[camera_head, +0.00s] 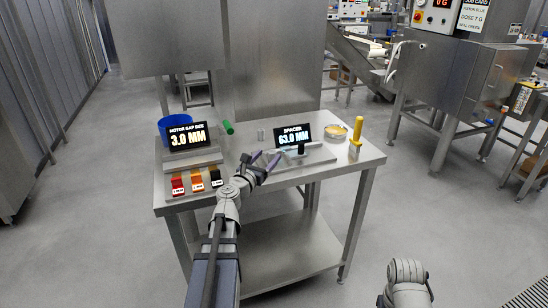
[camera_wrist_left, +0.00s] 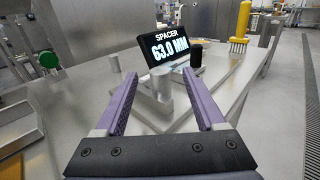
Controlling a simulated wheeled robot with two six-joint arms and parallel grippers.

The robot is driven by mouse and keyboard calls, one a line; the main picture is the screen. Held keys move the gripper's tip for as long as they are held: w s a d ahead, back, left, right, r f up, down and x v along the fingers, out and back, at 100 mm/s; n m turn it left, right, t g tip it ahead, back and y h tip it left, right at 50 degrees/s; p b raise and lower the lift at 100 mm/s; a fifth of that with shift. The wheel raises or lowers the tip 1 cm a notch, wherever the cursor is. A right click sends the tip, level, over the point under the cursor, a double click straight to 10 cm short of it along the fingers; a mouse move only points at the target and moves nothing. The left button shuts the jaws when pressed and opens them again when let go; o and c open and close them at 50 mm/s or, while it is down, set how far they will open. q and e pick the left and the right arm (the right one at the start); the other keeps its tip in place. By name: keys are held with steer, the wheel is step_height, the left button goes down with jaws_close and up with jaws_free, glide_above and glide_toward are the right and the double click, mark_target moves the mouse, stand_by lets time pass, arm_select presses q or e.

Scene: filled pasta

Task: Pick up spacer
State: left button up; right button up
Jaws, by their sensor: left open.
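The black display (camera_head: 293,136) reads "SPACER 63.0 MM" and stands at the back of a flat grey measuring fixture (camera_head: 315,157). My left gripper (camera_head: 260,157) is open at the left side of this fixture. In the left wrist view, a short grey metal cylinder (camera_wrist_left: 163,88) stands upright between and beyond the open fingers (camera_wrist_left: 160,76), in front of the display (camera_wrist_left: 168,47). I cannot tell whether this cylinder is the spacer or part of the fixture. My right gripper is out of view.

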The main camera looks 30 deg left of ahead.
arm_select(q)
steer(key=shift+w+a+f, duration=0.15)
steer(key=shift+w+a, duration=0.05)
steer(key=shift+w, duration=1.75)
steer(key=shift+w+a+f, duration=0.1)
steer(key=shift+w+a, duration=0.05)
steer(key=shift+w, duration=1.75)
steer(key=shift+s, duration=0.1)
jaws_close()
